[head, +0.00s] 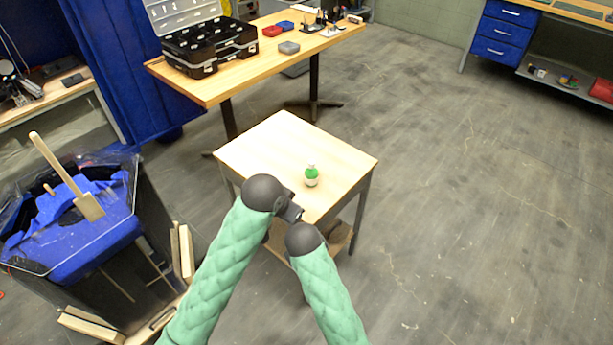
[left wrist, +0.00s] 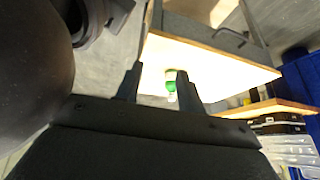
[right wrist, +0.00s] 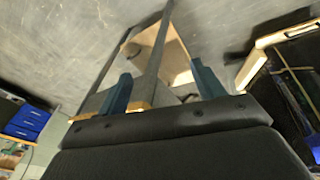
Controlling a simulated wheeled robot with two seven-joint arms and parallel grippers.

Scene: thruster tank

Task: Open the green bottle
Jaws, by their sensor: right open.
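The small green bottle (head: 311,175) stands upright on the small light-wood table (head: 280,145), near its front right part. It has a pale top and a pale lower part. In the left wrist view the bottle (left wrist: 171,86) shows beyond my left fingers, apart from them. My left gripper (left wrist: 160,69) is open and empty, pointing toward the table. My right gripper (right wrist: 161,70) is open and empty, low near the table's edge, with a grey table leg showing between its fingers. In the head view my forearms hide much of both grippers.
A blue-lidded bin (head: 75,225) with a wooden mallet-like tool (head: 65,170) stands at the left. A long workbench (head: 250,55) behind holds a black open toolbox (head: 208,47) and small boxes. Floor on the right is clear.

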